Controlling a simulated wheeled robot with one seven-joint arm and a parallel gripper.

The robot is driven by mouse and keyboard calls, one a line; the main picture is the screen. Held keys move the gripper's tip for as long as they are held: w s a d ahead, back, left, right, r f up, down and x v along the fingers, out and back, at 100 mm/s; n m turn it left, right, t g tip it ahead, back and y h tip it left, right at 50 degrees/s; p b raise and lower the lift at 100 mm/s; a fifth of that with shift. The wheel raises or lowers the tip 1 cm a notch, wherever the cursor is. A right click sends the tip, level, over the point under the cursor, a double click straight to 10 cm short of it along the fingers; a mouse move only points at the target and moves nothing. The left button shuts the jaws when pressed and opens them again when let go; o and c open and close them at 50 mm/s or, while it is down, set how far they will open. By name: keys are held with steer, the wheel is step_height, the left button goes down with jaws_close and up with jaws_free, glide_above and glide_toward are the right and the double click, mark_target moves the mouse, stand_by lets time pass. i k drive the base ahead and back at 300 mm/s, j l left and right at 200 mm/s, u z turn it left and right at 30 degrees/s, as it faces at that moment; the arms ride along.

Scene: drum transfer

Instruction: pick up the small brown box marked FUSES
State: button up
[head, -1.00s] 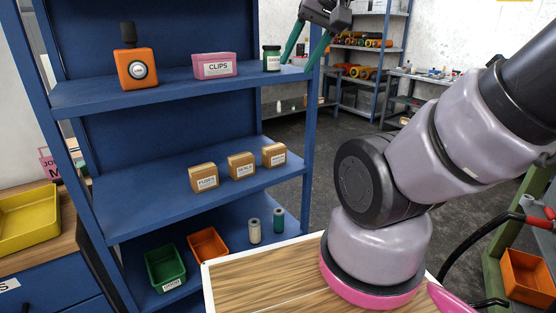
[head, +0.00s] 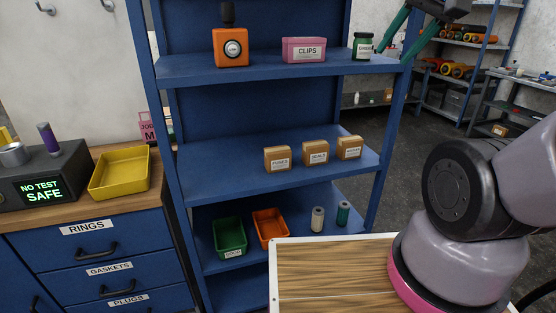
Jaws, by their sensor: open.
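The small brown FUSES box (head: 278,159) stands upright at the left of a row of three similar boxes on the middle shelf (head: 230,184). The SEALS-like box (head: 316,153) is just right of it, and a third brown box (head: 348,148), its label too small to read surely, is at the right. My gripper (head: 401,40) has green fingers and is at the top right, by the right end of the upper shelf, well above and right of the FUSES box. It is open and empty; its upper part is cut off by the frame edge.
The upper shelf holds an orange device (head: 231,48), a pink CLIPS box (head: 304,50) and a green jar (head: 362,45). Below are a green bin (head: 230,237), an orange bin (head: 270,227) and two small cylinders. A wooden-topped surface (head: 330,270) is in front. A yellow tray (head: 119,173) is left.

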mark_target(279, 158)
steer(key=j+u, duration=0.1)
steer(key=j, duration=0.35)
steer(key=i+j, duration=0.15)
steer(key=j, duration=0.35)
steer(key=j+u, duration=0.15)
steer(key=j, duration=0.3)
steer(key=i+j+u, duration=0.1)
steer(key=j, duration=0.35)
steer(key=i+j, duration=0.15)
steer(key=j, duration=0.3)
steer(key=l, duration=0.2)
